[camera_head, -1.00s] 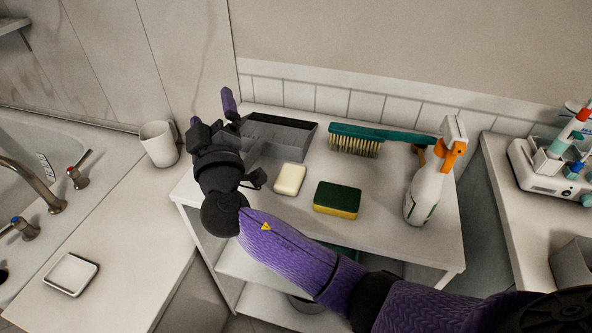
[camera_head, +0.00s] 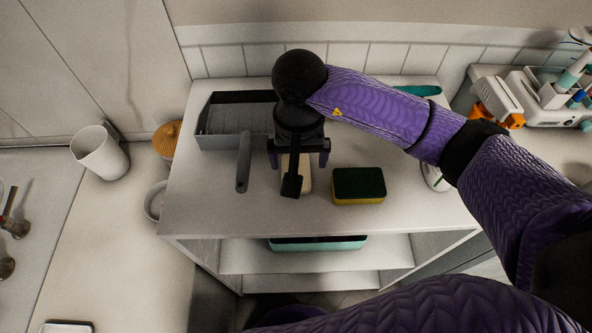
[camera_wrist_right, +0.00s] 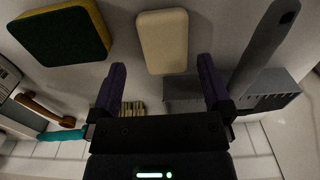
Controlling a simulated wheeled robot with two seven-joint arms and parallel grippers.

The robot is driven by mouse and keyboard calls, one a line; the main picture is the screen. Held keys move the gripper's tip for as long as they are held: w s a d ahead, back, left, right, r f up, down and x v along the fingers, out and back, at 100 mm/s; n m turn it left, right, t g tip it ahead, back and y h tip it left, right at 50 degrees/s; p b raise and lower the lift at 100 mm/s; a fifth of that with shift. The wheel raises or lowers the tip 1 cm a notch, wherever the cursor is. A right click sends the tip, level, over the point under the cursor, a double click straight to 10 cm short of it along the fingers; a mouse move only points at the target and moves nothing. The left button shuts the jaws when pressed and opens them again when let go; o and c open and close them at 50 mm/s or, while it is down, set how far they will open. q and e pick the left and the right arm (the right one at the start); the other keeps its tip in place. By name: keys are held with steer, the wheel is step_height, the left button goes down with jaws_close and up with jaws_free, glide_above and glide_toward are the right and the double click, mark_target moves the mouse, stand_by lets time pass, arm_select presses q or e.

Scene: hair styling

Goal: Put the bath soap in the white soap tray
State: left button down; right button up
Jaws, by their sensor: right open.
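The cream bath soap (camera_head: 306,180) lies flat on the white shelf top, partly hidden by my right gripper (camera_head: 298,160) above it. In the right wrist view the soap (camera_wrist_right: 163,40) sits ahead of the fingertips, roughly centred between the two purple fingers. My right gripper (camera_wrist_right: 161,78) is open with nothing between its fingers, and points down at the soap. I cannot tell the exact height gap. The white soap tray (camera_head: 66,327) shows only its far edge at the bottom left of the head view, on the sink counter. My left gripper is not in view.
A green-yellow sponge (camera_head: 359,186) lies right of the soap. A grey dustpan (camera_head: 222,120) with its handle (camera_head: 243,160) lies close on the left. My arm mostly hides the spray bottle.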

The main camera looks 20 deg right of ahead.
mark_target(304, 168)
steer(key=f, duration=0.1)
steer(key=f+b, duration=0.1)
steer(key=f, duration=0.1)
steer(key=f+b, duration=0.1)
steer(key=f, duration=0.1)
steer(key=shift+a+f, duration=0.1)
steer(key=shift+a, duration=0.15)
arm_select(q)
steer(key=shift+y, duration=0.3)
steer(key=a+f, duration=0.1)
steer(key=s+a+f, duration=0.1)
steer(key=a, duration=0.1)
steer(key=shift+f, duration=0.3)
arm_select(e)
steer(key=shift+c, duration=0.4)
steer(key=c, duration=1.2)
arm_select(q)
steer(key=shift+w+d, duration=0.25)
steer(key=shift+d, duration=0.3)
arm_select(e)
steer(key=shift+r, duration=0.25)
